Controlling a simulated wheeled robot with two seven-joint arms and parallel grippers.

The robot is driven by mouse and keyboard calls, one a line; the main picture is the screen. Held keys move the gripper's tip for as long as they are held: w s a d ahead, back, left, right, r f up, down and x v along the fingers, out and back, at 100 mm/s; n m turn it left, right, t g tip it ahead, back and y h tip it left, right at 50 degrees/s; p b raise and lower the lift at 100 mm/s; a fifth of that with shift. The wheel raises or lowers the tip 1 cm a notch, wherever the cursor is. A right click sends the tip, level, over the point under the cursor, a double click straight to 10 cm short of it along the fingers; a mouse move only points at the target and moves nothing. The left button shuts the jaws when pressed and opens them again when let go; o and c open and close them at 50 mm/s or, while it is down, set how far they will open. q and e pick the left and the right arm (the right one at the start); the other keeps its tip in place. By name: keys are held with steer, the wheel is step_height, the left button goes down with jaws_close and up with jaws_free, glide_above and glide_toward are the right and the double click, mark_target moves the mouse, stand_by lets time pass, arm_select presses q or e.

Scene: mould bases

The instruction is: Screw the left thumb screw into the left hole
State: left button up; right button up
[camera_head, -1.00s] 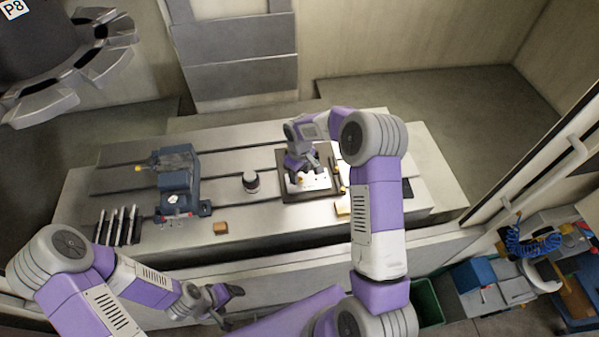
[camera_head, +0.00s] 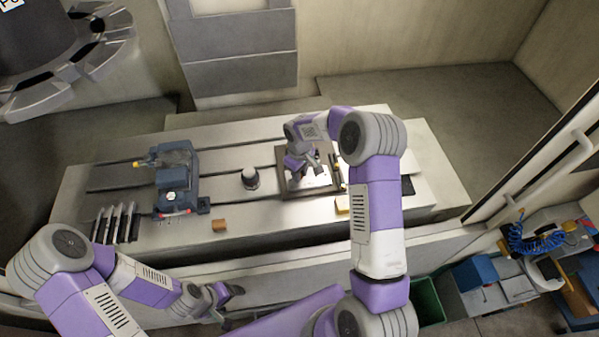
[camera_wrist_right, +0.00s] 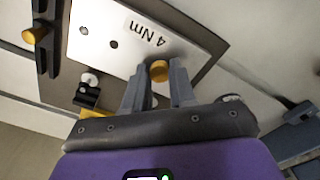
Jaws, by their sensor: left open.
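A pale metal plate marked "4 Nm" (camera_wrist_right: 125,40) lies on a dark base (camera_head: 289,188) on the machine table. One brass thumb screw (camera_wrist_right: 158,71) is at the plate, between the fingertips of my right gripper (camera_wrist_right: 158,80). I cannot tell whether the fingers press on it or how deep it sits. Two dark holes (camera_wrist_right: 113,45) show in the plate. Another brass thumb screw (camera_wrist_right: 35,34) sits on a black holder beside the base. In the head view my right gripper (camera_head: 304,174) covers part of the plate. My left gripper (camera_head: 231,294) is open and empty, low in front of the table.
A round grey-and-white piece (camera_head: 250,178) and a small tan block (camera_head: 219,225) lie between vise and base.

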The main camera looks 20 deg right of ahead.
jaws_close()
steer(key=shift+f+m+b, duration=0.15)
steer(key=shift+m+b, duration=0.6)
steer(key=shift+m, duration=0.45)
steer(key=m+b, duration=0.1)
steer(key=m, duration=0.5)
steer(key=shift+m, duration=0.3)
